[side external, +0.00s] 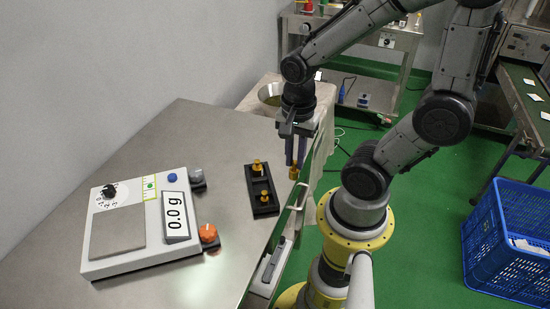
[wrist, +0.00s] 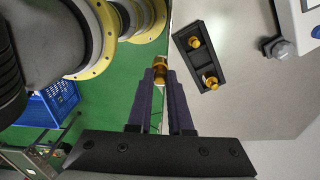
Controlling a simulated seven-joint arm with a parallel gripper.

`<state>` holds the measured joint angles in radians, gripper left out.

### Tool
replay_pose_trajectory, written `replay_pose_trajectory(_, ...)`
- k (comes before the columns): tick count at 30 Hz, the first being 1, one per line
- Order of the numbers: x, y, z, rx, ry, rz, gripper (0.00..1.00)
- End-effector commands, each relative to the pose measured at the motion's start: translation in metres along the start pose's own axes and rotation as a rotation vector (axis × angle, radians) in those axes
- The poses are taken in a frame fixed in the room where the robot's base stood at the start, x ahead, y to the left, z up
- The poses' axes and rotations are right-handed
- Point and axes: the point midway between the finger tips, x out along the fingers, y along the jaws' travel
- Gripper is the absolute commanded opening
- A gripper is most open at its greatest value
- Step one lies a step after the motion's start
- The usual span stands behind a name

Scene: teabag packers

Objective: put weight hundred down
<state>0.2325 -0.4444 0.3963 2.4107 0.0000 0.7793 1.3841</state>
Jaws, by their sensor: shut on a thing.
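My gripper (side external: 295,160) is shut on a small brass weight (side external: 293,173), which hangs below the fingertips beside the table's right edge. In the wrist view the same weight (wrist: 160,66) shows between the dark finger tips (wrist: 160,78), partly hidden by them. A black weight holder (side external: 265,208) lies on the metal table, to the left of my gripper. Two brass weights, a far one (side external: 257,168) and a near one (side external: 265,196), stand in it. The holder also shows in the wrist view (wrist: 203,64), to the right of the fingers. I cannot read markings on any weight.
A scale (side external: 117,237) reading 0.0 g stands on the table (side external: 215,150) to the left. A grey knob (side external: 196,177) and an orange knob (side external: 208,233) stand beside it. A metal bowl (side external: 269,95) is behind. Table around the holder is clear.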

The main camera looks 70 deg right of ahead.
Motion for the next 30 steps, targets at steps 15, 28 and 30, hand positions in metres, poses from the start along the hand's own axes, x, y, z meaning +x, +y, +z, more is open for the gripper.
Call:
replay_pose_trajectory(15,-0.018,0.039,0.007,0.001,0.000,-0.002,0.00)
replay_pose_trajectory(28,-0.067,-0.029,0.006,0.189,0.000,-0.001,0.00)
replay_pose_trajectory(30,-0.081,-0.054,0.013,0.197,0.000,-0.001,0.00)
